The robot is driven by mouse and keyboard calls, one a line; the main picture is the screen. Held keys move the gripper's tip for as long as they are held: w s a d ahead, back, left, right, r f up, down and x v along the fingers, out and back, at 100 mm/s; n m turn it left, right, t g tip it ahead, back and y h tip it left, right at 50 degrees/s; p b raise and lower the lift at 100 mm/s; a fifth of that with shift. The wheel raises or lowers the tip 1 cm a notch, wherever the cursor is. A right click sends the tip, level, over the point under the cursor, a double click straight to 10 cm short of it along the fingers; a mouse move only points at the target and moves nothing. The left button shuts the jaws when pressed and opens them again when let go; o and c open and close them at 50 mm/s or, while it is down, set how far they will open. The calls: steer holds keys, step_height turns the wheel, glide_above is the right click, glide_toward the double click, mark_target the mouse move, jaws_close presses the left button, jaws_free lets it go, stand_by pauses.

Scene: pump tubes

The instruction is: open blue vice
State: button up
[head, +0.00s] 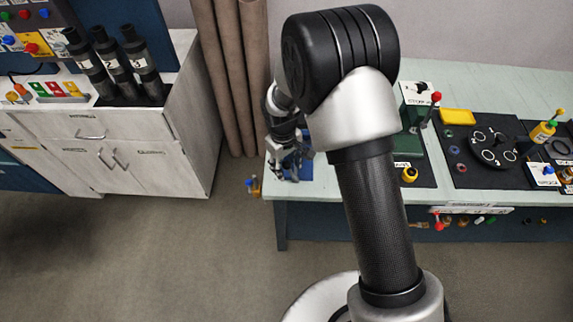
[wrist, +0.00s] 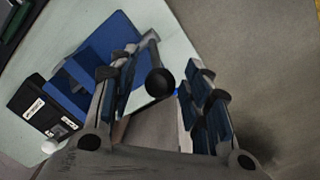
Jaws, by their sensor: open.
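The blue vice (head: 304,172) is at the left end of the pale green table, partly hidden behind my gripper and arm. In the wrist view, its blue body (wrist: 72,82) lies left of my fingers, near the table edge. A grey bar ending in a round black knob (wrist: 160,82) shows between my fingers; it looks like the vice's handle. My gripper (wrist: 165,66) is open, with one finger on each side of the knob. I cannot tell whether either finger touches it. In the head view, my gripper (head: 285,160) is over the vice. The vice's jaw gap cannot be made out.
A black labelled block (wrist: 36,106) sits beside the vice. The table (head: 470,195) carries a black round holder (head: 493,146) and other fittings to the right. A white cabinet (head: 185,125) stands left across open floor.

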steer(key=shift+c, duration=0.3)
jaws_close()
stand_by(0.5)
